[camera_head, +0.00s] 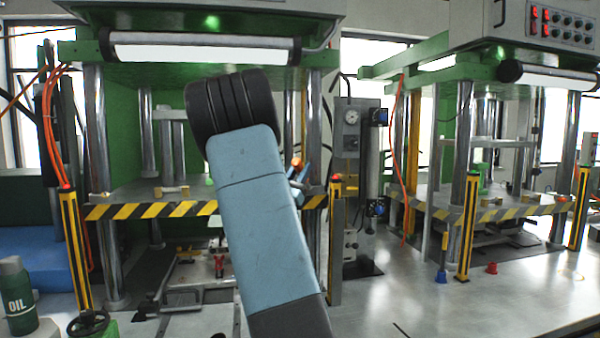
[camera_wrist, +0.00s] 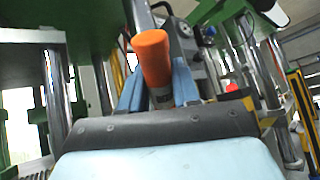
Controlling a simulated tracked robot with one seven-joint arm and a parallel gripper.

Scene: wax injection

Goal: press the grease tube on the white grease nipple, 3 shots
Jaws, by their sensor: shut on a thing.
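My gripper (camera_wrist: 158,88) is shut on the grease tube (camera_wrist: 152,60), seen in the wrist view as an orange cylinder with a grey lower part between two blue fingers. The tube is tilted slightly. In the head view my arm covers most of the gripper; only a blue finger (camera_head: 299,187) and a bit of orange (camera_head: 297,162) show at the arm's right edge, in front of the left press. I cannot pick out the white grease nipple in either view; it may be hidden behind my arm or be too small to tell.
The left press has a yellow-black striped table edge (camera_head: 140,210) and steel columns (camera_head: 97,180). A second press (camera_head: 500,200) stands right. Between them are a gauge panel (camera_head: 352,135) and yellow post (camera_head: 335,240). A green oil bottle (camera_head: 17,298) stands lower left. Floor at lower right is mostly clear.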

